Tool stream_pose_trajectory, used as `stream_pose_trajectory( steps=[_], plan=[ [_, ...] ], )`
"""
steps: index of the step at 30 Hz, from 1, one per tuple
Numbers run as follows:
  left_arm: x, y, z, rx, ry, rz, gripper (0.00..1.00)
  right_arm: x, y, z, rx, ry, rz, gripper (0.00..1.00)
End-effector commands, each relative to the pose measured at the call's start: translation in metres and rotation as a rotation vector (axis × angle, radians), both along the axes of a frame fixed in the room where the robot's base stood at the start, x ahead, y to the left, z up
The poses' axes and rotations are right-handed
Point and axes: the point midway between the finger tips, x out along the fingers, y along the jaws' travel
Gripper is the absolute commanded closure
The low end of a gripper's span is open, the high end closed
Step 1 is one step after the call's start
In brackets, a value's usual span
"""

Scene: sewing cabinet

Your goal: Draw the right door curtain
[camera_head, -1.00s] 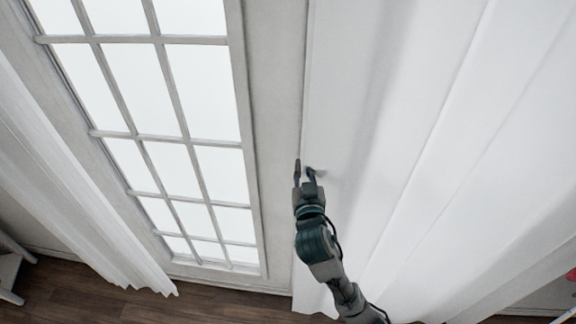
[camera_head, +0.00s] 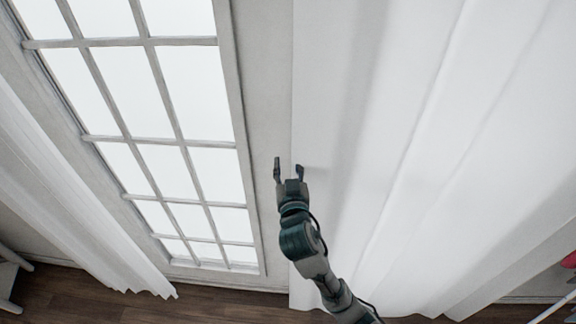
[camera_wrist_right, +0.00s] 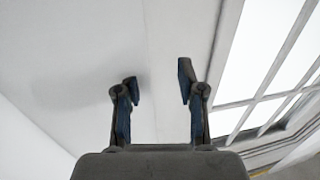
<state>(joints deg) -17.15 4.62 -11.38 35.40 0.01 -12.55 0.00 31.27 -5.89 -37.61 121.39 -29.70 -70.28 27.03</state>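The right door curtain (camera_head: 400,170) is a white, pleated cloth hanging on the right side of the head view. Its left edge runs down beside the glazed door (camera_head: 190,150). My right gripper (camera_head: 288,170) is at this edge, one finger to each side of it in the picture. Its fingers are apart. In the right wrist view, the gripper (camera_wrist_right: 158,82) shows a clear gap between its fingers, with the curtain (camera_wrist_right: 70,60) on the left and the window on the right. I cannot tell whether the cloth lies between the fingers in depth. My left gripper is not in view.
A left white curtain (camera_head: 60,190) hangs on the other side of the door. Wooden floor (camera_head: 80,298) shows below. Part of white furniture (camera_head: 10,275) stands at the left edge. A red object (camera_head: 569,260) shows at the right edge.

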Motion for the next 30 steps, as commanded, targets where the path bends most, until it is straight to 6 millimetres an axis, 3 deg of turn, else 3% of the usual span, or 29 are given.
stream_pose_trajectory(
  steps=[5, 18, 23, 30],
  plan=[
    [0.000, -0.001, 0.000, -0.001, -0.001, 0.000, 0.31, -0.016, -0.002, -0.001, 0.002, -0.001, 0.001, 0.61],
    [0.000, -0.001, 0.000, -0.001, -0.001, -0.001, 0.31, -0.103, -0.010, -0.002, 0.001, 0.002, 0.003, 0.61],
    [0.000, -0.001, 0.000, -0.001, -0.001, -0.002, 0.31, -0.115, -0.011, -0.002, 0.000, 0.002, 0.002, 0.61],
    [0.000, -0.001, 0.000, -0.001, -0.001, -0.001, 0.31, -0.116, -0.012, -0.002, -0.001, 0.002, 0.001, 0.61]
  ],
)
